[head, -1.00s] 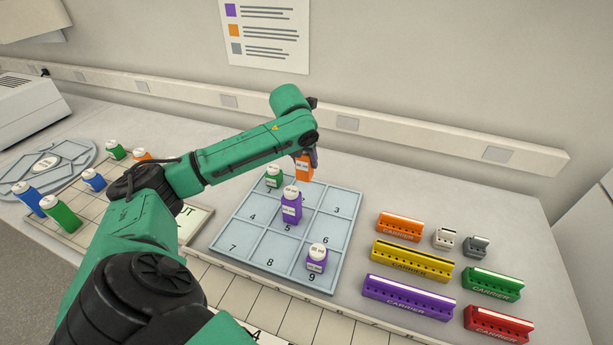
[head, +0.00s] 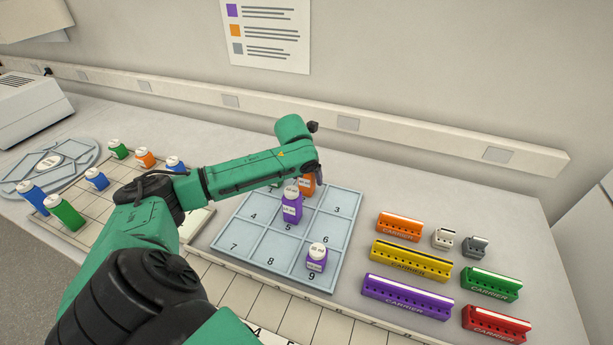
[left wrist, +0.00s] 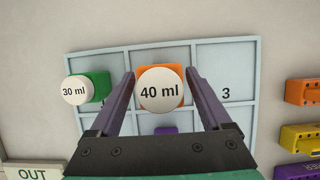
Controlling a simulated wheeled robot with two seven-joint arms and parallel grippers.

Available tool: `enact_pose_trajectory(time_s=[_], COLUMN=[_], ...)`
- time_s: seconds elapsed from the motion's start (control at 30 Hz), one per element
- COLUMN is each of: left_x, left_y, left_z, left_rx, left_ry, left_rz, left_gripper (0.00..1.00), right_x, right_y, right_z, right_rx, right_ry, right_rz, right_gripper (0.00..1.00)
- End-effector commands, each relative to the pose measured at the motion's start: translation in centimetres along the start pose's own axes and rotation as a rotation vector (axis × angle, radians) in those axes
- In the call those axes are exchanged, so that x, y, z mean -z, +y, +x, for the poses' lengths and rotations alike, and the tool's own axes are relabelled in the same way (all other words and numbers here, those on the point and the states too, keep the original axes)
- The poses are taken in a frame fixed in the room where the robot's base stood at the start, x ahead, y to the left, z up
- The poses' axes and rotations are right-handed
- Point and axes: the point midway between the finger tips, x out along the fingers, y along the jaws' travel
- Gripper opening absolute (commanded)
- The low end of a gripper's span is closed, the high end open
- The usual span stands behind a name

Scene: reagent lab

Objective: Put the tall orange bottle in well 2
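The tall orange bottle (head: 307,187) is upright at well 2 of the pale blue numbered rack (head: 343,226); whether its base touches the floor of the well is hidden. In the left wrist view its white "40 ml" cap (left wrist: 161,91) faces me and orange body (left wrist: 146,68) shows behind it. My left gripper (head: 310,170) points down over the bottle, its two fingers (left wrist: 161,75) on either side, close against it. My right gripper is out of view.
A green bottle (left wrist: 101,84) stands in the well left of it, mostly hidden by my arm in the head view. Purple bottles stand in well 5 (head: 291,210) and well 9 (head: 317,259). Well 3 (head: 338,207) is empty. Coloured carriers (head: 411,260) stand to the right.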

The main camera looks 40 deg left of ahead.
Motion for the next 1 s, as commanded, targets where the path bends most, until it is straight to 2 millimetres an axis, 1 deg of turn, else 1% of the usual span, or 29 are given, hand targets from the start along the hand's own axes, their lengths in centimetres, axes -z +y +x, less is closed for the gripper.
enact_pose_trajectory(time_s=[0.07, 0.17, 0.27, 0.4, 0.5, 0.6, 0.73, 1.0], left_x=[-0.1, -0.2, -0.2, -0.2, -0.1, -0.2, -0.1, -0.1], left_y=[0.0, 0.1, 0.1, 0.1, 0.0, 0.0, 0.0, 0.0], left_z=[-0.1, -1.1, -3.2, -7.2, -9.7, -11.4, -12.2, -12.3], left_rx=[0.000, 0.000, -0.002, -0.002, -0.002, -0.001, 0.000, 0.000], left_ry=[-0.001, -0.004, -0.006, -0.007, -0.005, -0.003, -0.001, 0.000], left_rz=[0.000, 0.000, 0.003, 0.002, 0.003, 0.000, -0.001, -0.001], left_gripper=[0.82, 0.82, 0.82, 0.82, 0.82, 0.82, 0.82, 0.82], right_x=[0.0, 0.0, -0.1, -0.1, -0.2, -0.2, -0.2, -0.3], right_y=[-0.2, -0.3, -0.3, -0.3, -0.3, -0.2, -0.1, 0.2], right_z=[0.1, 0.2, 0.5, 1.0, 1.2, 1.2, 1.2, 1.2], right_rx=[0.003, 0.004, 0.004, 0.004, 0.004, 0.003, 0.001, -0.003], right_ry=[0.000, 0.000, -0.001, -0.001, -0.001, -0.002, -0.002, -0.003], right_rz=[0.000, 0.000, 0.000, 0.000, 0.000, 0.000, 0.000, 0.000], right_gripper=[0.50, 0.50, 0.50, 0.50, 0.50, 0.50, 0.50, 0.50])
